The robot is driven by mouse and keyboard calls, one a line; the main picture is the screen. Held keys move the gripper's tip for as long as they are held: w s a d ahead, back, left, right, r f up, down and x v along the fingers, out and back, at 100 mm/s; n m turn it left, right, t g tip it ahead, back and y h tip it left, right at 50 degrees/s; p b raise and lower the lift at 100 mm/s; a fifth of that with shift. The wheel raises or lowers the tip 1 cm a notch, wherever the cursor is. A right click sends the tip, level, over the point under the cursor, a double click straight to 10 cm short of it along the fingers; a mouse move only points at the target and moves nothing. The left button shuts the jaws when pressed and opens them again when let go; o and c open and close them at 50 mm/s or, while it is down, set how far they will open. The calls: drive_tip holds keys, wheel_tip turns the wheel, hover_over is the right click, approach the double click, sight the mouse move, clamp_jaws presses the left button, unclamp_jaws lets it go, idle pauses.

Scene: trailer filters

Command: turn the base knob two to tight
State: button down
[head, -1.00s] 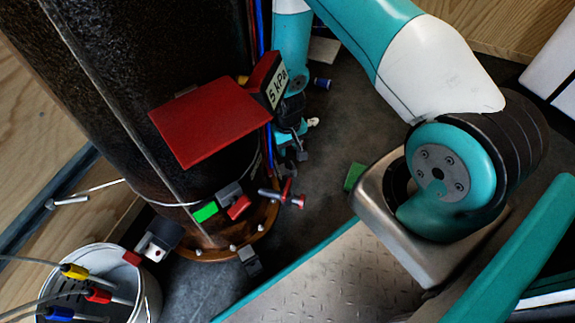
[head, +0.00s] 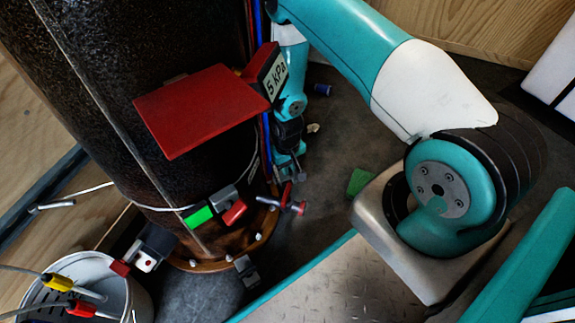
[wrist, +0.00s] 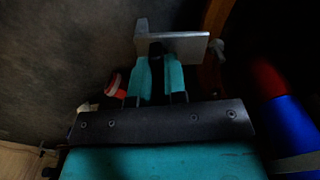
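The rusty base flange (head: 205,262) rings the foot of the dark column (head: 120,90), with several small fittings around it. A grey clamp with a dark body (head: 245,270) sits on its front edge. My gripper (head: 286,170) is low beside the column's right side, just behind the red-handled fitting (head: 290,205). In the wrist view my teal fingers (wrist: 160,80) stand apart, with a dark post (wrist: 157,52) under a grey plate (wrist: 182,45) at their tips. Whether they touch it cannot be told. The shaded knob is hard to make out.
A red plate (head: 195,108) and a "5 kPa" display (head: 272,75) stick out from the column above my gripper. Blue and red hoses run down its right side. A white bucket (head: 125,290) stands at lower left. A green piece (head: 360,181) lies on the open floor.

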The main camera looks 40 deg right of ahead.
drive_tip(key=shift+r+m+p, duration=0.2)
drive_tip(key=shift+m+p, duration=0.1)
drive_tip(key=shift+p, duration=0.15)
drive_tip(key=shift+m+p, duration=0.35)
drive_tip(key=shift+m, duration=0.05)
drive_tip(key=shift+f, duration=0.2)
drive_tip(key=c, duration=1.2)
unclamp_jaws()
drive_tip(key=shift+o, duration=0.2)
wheel_tip(320, 180, up, 18)
drive_tip(key=p, duration=0.9)
drive_tip(key=shift+f+p, duration=0.25)
drive_tip(key=shift+p, duration=0.05)
